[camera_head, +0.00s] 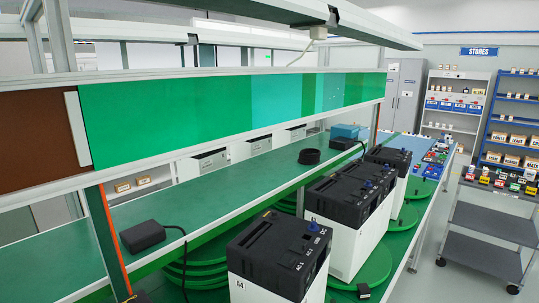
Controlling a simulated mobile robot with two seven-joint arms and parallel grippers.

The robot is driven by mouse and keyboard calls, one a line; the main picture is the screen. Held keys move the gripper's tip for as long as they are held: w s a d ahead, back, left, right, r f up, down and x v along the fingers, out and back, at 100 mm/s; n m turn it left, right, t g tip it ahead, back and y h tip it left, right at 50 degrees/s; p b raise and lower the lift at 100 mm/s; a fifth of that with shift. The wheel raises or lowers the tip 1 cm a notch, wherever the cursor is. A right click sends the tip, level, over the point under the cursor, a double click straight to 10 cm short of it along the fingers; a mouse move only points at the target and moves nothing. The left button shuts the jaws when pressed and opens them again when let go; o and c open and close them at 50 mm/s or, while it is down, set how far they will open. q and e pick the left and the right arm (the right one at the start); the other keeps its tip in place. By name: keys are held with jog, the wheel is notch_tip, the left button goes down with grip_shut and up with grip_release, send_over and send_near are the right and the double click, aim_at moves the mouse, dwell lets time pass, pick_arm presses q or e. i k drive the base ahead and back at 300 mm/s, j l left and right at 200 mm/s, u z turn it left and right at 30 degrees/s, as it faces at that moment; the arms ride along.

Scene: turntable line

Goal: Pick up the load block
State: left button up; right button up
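No object here is clearly marked as the load block. A small black block (363,291) lies on the green surface at the bottom, just right of the nearest black-and-white unit (279,256); I cannot tell whether it is the load block. Neither of my grippers shows in the head view.
More black-topped white units (346,222) stand on green turntables (372,268) along the line. A green shelf (240,186) runs behind, holding a black box with a cable (142,236) and a black coil (309,156). A grey cart (490,235) stands right, with open floor before it.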

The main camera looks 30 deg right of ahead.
aim_at(521, 180)
jog(key=l+z, duration=0.4)
jog(key=i+l+z, duration=0.2)
jog(key=l+z, duration=0.25)
jog(key=i+l+z, duration=0.15)
jog(key=l+z, duration=0.25)
jog(key=i+l+z, duration=0.65)
jog(key=z, duration=0.15)
jog(key=i+l+z, duration=0.2)
jog(key=i+z, duration=0.55)
jog(key=i+u, duration=0.1)
jog(key=i, duration=0.4)
jog(key=i+l+u, duration=0.1)
jog(key=i, duration=0.35)
jog(key=i+l+u, duration=0.1)
jog(key=i, duration=0.4)
jog(key=i+l, duration=0.2)
jog(key=i, duration=0.3)
jog(key=u, duration=0.05)
